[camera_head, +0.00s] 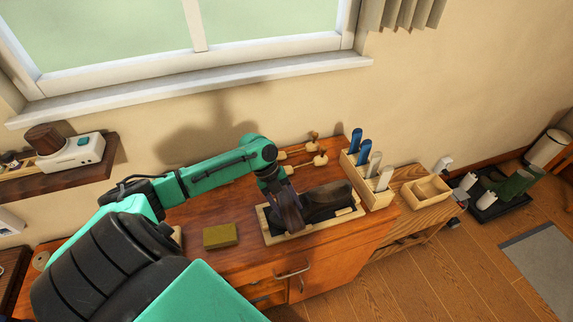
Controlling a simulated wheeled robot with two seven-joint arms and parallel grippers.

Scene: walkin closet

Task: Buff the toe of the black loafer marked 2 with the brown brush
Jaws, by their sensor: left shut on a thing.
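The black loafer (326,198) lies in a shallow light-wood tray (272,238) on the wooden cabinet top. No number can be read on it. My left gripper (285,207) points down at the tray's left part, by the loafer's left end. It is shut on a dark brown thing, which looks like the brown brush (291,220). I cannot tell whether the brush touches the loafer. The gripper and brush partly hide the loafer's left end. My right gripper is not in view.
An olive-yellow block (221,236) lies left of the tray. Wooden shoe trees (303,152) lie behind it. A wooden rack (368,186) with blue and white handles stands to the right. A low wooden table (410,208) bears an open box (428,190).

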